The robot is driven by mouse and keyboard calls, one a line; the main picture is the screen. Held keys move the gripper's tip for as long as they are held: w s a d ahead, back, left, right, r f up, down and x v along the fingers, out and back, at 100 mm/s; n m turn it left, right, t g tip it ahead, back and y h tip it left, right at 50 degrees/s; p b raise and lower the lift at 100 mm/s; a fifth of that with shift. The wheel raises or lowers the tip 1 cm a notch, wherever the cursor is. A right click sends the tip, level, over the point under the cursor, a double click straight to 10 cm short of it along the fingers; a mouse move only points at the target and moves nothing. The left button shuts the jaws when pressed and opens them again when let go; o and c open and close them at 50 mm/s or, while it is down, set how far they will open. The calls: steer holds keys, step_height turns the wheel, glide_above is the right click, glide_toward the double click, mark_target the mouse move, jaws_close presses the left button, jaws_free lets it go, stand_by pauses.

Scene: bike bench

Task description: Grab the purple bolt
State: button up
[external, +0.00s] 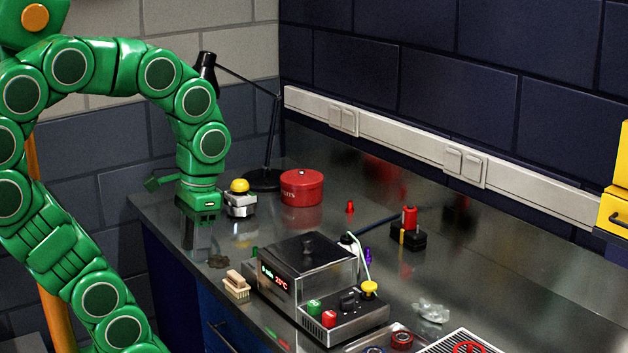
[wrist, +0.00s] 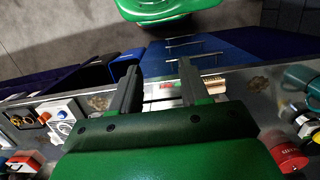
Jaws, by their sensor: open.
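The purple bolt (external: 368,256) is small and stands on the metal bench top in the external view, just behind the right rear of the box-shaped device with the red display. I cannot make it out in the wrist view. My gripper (external: 198,222) hangs at the far left end of the bench, well away from the bolt and left of the yellow-button box. In the wrist view my gripper (wrist: 157,82) shows two dark fingers spread apart with nothing held between them.
The device (external: 305,265) stands between the bench front and the bolt. A yellow-button box (external: 241,203), red pot (external: 302,186) and black lamp (external: 268,150) are near my gripper. A red bolt (external: 350,207) and black block (external: 408,238) stand behind. A brush (external: 237,286) lies in front.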

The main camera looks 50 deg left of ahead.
steer(key=w+a+r+m+g+y, duration=0.1)
steer(key=w+a+r+m+y, duration=0.1)
steer(key=w+a, duration=0.35)
steer(key=w+a+r+m+y, duration=0.2)
steer(key=w, duration=0.7)
steer(key=w+m+y, duration=0.7)
steer(key=w+m, duration=0.1)
steer(key=w, duration=1.4)
steer(key=w+d+f+m+t+y, duration=0.2)
steer(key=w+d+f+m, duration=0.2)
steer(key=w+d+m, duration=0.5)
steer(key=n, duration=0.3)
glide_toward(368, 249)
steer(key=shift+s+a+f+y, duration=0.15)
steer(key=shift+a+f, duration=0.15)
steer(key=shift+a, duration=0.25)
steer(key=shift+s+a+f+y, duration=0.15)
steer(key=shift+a+f, duration=0.15)
steer(key=shift+a, duration=0.25)
steer(key=shift+w+a+f, duration=0.1)
steer(key=shift+f, duration=0.1)
steer(key=shift+w+x, duration=0.2)
steer(key=shift+x, duration=3.55)
steer(key=shift+f, duration=0.1)
jaws_close()
